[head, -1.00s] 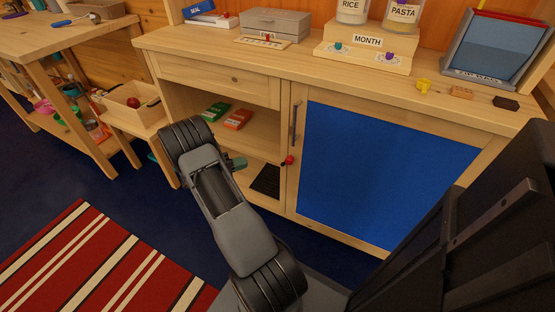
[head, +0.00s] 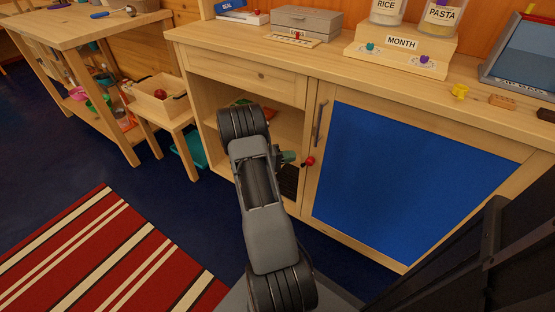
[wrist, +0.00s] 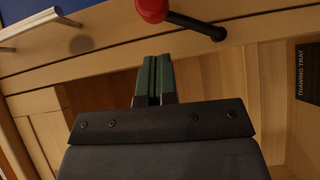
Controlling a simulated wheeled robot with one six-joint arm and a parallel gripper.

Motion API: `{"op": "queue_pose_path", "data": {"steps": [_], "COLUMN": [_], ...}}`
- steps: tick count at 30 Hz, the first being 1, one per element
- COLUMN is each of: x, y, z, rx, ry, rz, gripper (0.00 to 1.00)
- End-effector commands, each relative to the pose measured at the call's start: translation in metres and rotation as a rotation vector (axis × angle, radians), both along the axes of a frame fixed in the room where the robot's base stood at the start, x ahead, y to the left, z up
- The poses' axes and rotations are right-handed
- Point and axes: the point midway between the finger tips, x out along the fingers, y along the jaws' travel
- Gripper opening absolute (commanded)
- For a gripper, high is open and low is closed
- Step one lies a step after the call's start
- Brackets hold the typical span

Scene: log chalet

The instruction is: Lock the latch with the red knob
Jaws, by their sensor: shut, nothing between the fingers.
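The latch's red knob (head: 309,161) is on the left edge of the blue-panelled cabinet door (head: 410,180), below the door's bar handle (head: 320,122). In the wrist view the red knob (wrist: 152,10) is cut by the top edge, and a black latch stem (wrist: 195,24) runs from it to a dark end at the right. My gripper (head: 288,156) is just left of the knob in the head view.
The open shelf bay (head: 207,100) left of the door is partly hidden by my arm. The wrist view shows a dark thawing tray label (wrist: 308,72) at right. A small side table with a wooden box (head: 160,105) stands at left. Blue floor and a striped rug (head: 110,255) lie in front.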

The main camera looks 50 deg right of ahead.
Motion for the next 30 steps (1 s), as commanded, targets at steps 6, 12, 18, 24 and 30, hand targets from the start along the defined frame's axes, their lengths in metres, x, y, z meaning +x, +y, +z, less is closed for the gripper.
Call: {"op": "queue_pose_path", "data": {"steps": [6, 12, 18, 24, 30], "x": [-0.024, -0.032, -0.033, -0.033, -0.026], "y": [-0.002, -0.003, -0.003, -0.003, 0.003], "z": [-0.002, -0.002, -0.002, -0.002, -0.002], "rx": [0.001, 0.001, 0.001, 0.001, 0.004], "ry": [0.0, 0.0, 0.0, -0.002, -0.041], "rz": [0.0, 0.001, 0.001, 0.002, 0.024], "gripper": [0.0, 0.0, 0.0, 0.0, 0.0]}}
